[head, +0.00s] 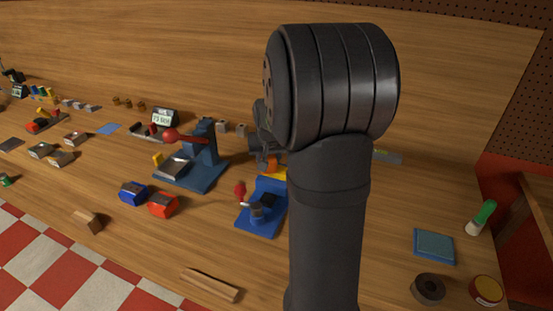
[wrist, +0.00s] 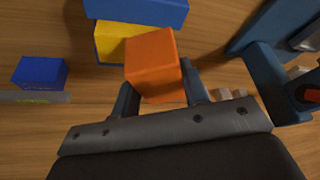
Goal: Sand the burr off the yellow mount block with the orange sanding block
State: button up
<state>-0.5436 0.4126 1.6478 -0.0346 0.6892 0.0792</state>
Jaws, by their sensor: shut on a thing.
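The orange sanding block (wrist: 152,65) is between the two fingers of my gripper (wrist: 158,88) in the wrist view. The gripper is shut on it. The yellow mount block (wrist: 109,42) is just beyond and left of it, partly covered by the orange block. I cannot tell if they touch, and no burr can be made out. The yellow block sits against a blue fixture (wrist: 135,10). In the head view my arm hides much of this. The orange block (head: 272,165) shows small below my gripper (head: 266,150), above the blue fixture (head: 262,215) with a red-knobbed clamp.
A blue press (head: 203,150) with a red-knobbed lever stands left of the fixture. Blue (head: 133,193) and red (head: 163,205) blocks lie in front of it. A blue box (wrist: 38,73) is left in the wrist view. A teal pad (head: 434,246) lies at right. The front middle is fairly clear.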

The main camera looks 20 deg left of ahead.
jog(key=shift+a, duration=0.5)
jog(key=shift+d, duration=3.5)
notch_tip(320, 180, up, 8)
jog(key=shift+r, duration=0.15)
